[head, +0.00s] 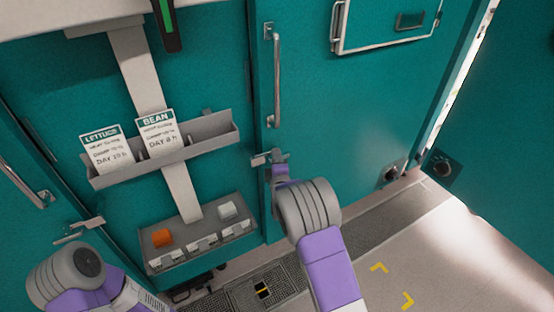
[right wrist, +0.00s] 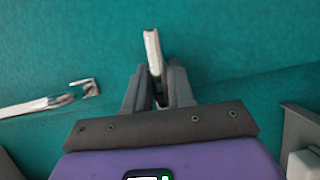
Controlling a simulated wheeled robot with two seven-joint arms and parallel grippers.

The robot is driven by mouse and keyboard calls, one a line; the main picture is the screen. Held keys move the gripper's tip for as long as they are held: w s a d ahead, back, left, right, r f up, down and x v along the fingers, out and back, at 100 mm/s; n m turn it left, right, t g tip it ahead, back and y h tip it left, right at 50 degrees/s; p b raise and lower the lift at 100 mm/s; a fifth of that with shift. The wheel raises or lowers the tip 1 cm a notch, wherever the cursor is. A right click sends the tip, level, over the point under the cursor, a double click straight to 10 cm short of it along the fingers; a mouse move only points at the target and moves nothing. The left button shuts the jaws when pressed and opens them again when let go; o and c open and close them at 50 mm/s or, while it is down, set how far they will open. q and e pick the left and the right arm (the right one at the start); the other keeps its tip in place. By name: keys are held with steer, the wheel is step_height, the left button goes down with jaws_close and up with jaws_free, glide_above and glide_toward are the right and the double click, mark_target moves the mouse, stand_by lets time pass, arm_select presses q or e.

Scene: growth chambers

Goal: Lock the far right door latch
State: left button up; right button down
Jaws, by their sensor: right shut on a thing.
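The latch (head: 262,159) is a small pale metal lever at the left edge of the right teal door (head: 350,110), below that door's long vertical handle (head: 277,80). My right gripper (head: 279,172) is at the latch, partly hidden behind my wrist. In the right wrist view the fingers of my right gripper (right wrist: 158,88) are shut on the pale latch lever (right wrist: 152,50), which sticks out beyond the fingertips. My left arm comes in at the lower left, but its gripper does not show.
A grey card shelf (head: 212,138) and a lower tray (head: 148,240) with an orange block (head: 161,237) and a white block (head: 227,210) stand out left of the latch. Another latch (head: 78,231) is farther left. The floor at the lower right is clear.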

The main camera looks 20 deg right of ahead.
steer(key=shift+w+r+n, duration=0.1)
steer(key=shift+r+n, duration=0.1)
steer(key=shift+n, duration=0.2)
steer(key=c, duration=1)
jaws_free()
steer(key=shift+f, duration=0.1)
steer(key=shift+o, duration=0.2)
steer(key=shift+f, duration=0.1)
steer(key=shift+s, duration=0.2)
steer(key=s+a+p, duration=0.1)
steer(key=s, duration=0.6)
steer(key=shift+a+p, duration=0.15)
steer(key=shift+p, duration=0.2)
